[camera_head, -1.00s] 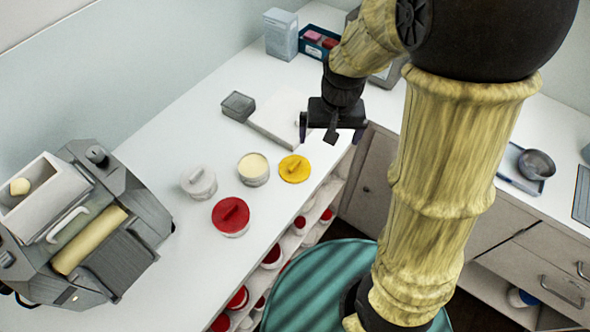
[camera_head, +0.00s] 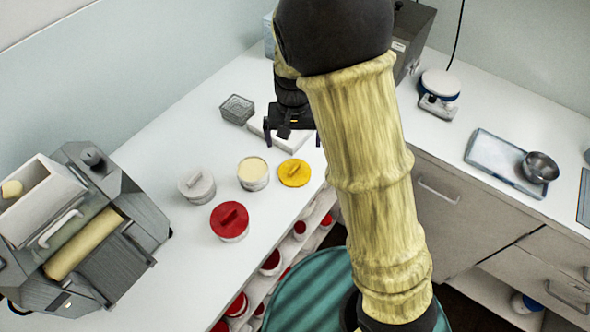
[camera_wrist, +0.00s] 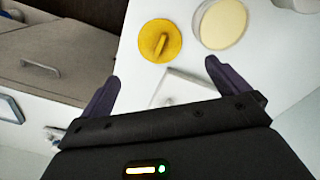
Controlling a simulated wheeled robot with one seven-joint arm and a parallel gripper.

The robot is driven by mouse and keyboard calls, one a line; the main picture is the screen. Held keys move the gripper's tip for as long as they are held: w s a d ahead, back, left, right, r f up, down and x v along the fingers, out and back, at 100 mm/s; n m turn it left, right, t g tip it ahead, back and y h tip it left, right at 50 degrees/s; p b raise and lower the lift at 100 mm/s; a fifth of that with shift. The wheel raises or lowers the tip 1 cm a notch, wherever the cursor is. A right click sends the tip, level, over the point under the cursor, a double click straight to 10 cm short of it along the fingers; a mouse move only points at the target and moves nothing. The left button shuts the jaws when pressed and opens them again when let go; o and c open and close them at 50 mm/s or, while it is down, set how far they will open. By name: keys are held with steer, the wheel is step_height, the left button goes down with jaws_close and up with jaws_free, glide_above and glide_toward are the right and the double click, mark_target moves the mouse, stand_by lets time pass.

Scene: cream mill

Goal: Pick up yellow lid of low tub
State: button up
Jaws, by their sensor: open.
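The yellow lid (camera_head: 294,172), round with a raised bar handle, lies flat on the white counter near its front edge. It also shows in the wrist view (camera_wrist: 160,40), ahead of my fingers and apart from them. Left of it in the head view stands an open low tub (camera_head: 253,173) with cream-coloured contents; it shows in the wrist view (camera_wrist: 221,24) too. My gripper (camera_head: 292,141) is open and empty, above the counter behind the lid. In the wrist view my two fingers (camera_wrist: 160,75) are spread wide, with bare counter and part of a white slab between them.
A white-lidded tub (camera_head: 197,185) and a red-lidded tub (camera_head: 230,221) stand left of the open tub. A grey mill (camera_head: 90,235) fills the far left. Shelves with red-lidded tubs sit below the counter edge.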

glide_above(295, 169)
step_height(295, 169, down, 9)
steer(key=shift+a+r+p, duration=0.1)
steer(key=shift+a+p, duration=0.05)
steer(key=shift+p, duration=0.3)
steer(key=shift+f+p, duration=0.75)
steer(key=shift+f, duration=1.85)
steer(key=c, duration=0.7)
